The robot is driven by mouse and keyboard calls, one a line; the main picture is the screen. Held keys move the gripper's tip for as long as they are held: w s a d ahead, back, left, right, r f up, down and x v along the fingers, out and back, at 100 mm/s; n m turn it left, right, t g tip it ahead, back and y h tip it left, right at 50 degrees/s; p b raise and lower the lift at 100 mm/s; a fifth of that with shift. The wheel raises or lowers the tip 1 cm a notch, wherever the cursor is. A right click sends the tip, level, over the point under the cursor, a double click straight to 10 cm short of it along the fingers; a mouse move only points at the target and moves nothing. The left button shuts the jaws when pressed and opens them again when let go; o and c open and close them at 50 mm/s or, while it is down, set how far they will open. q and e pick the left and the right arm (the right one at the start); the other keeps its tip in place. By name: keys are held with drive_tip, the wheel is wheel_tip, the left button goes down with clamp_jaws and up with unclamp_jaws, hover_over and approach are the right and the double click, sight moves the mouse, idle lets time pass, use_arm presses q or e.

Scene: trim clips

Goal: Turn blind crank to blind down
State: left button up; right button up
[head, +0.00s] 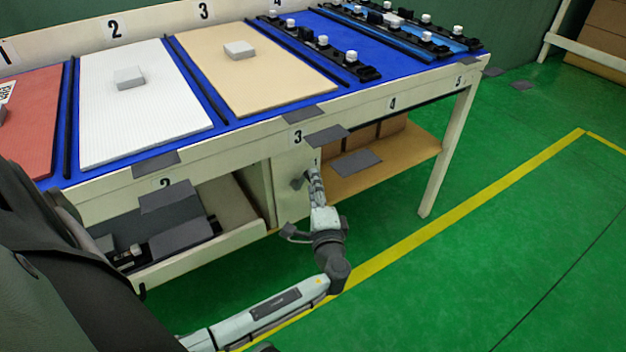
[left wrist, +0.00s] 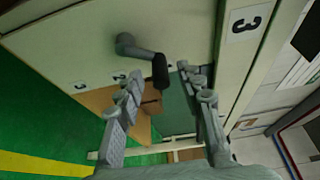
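The blind crank (left wrist: 133,46) is a grey arm on the pale panel under the table edge, with a black handle (left wrist: 160,72) at its end. In the head view a small grey part of the crank (head: 297,183) shows beside my left gripper (head: 313,180). In the left wrist view my left gripper (left wrist: 157,86) is open, its two fingers apart. The black handle appears between the fingertips; I cannot tell whether it touches them. The blind itself cannot be made out. My right gripper is not in view.
The table (head: 230,140) carries a red, a white (head: 150,110) and a tan board (head: 255,85), plus blue strips with black clips. An open drawer (head: 175,250) sits below at left. A shelf (head: 390,160) with cartons is at right.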

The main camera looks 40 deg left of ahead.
use_arm(q)
drive_tip(key=shift+v, duration=2.6)
drive_tip(key=shift+a, duration=0.1)
